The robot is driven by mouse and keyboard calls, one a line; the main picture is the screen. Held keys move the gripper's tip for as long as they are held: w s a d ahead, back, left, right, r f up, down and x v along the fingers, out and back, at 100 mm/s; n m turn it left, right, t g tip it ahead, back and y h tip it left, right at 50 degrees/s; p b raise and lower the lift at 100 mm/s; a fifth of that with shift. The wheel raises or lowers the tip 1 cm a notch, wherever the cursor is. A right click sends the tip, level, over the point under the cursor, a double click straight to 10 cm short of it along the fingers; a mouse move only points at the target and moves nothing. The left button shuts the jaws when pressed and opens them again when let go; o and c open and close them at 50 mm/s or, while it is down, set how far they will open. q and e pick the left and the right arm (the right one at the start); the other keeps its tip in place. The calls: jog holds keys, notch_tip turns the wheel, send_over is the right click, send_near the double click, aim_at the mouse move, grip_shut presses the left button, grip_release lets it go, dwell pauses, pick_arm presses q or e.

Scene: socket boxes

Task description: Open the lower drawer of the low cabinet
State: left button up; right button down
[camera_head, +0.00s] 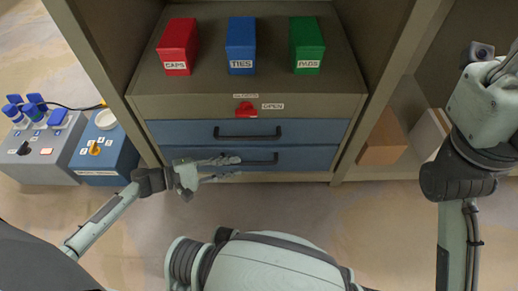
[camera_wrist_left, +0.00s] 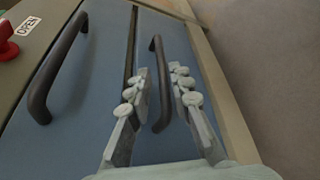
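The low cabinet (camera_head: 180,105) has two blue drawers, and both look shut. The lower drawer (camera_head: 310,158) has a dark bar handle (camera_head: 264,161), which also shows in the left wrist view (camera_wrist_left: 160,95). The upper drawer (camera_head: 180,130) has a similar handle (camera_head: 247,134). My left gripper (camera_head: 238,167) is at the left part of the lower handle. In the left wrist view its fingers (camera_wrist_left: 165,110) are spread apart, one on each side of the lower handle, with gaps visible. My right gripper (camera_head: 505,65) is raised at the right edge, its fingers unclear.
A red turning knob (camera_head: 246,109) with an OPEN label sits above the drawers. Red (camera_head: 177,46), blue (camera_head: 241,45) and green (camera_head: 306,45) boxes stand on the shelf. Control boxes (camera_head: 45,155) are left, a brown box (camera_head: 383,140) right. The floor in front is clear.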

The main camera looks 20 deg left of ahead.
aim_at(249, 164)
pick_arm(q)
jog(key=b+x, duration=0.1)
jog(key=x, duration=0.6)
jog(key=shift+d+f, duration=0.1)
jog(key=shift+d, duration=0.15)
grip_shut()
